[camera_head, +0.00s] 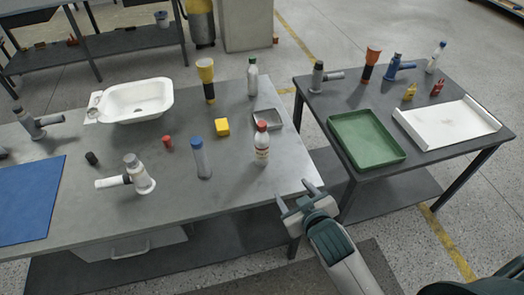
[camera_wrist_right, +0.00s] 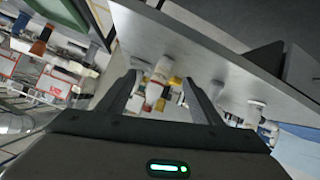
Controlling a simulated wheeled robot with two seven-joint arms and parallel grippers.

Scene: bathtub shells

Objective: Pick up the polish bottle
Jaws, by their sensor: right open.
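The likely polish bottle (camera_head: 262,147), white with a red cap and a printed label, stands upright near the front right of the large grey table. My right gripper (camera_head: 298,194) is open and empty by that table's front right corner, in front of the bottle and to its right, well apart from it. In the right wrist view, the gripper's two fingers (camera_wrist_right: 160,88) are spread, and a white bottle with a reddish end shows beyond them; I cannot tell for sure that it is the same one. My left gripper is not in view.
A blue-capped grey bottle (camera_head: 201,158), a yellow block (camera_head: 222,127) and a small metal tray (camera_head: 270,118) stand around the bottle. A green-capped bottle (camera_head: 252,77) and a flashlight (camera_head: 207,80) are behind. A second table at right holds a green tray (camera_head: 345,125).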

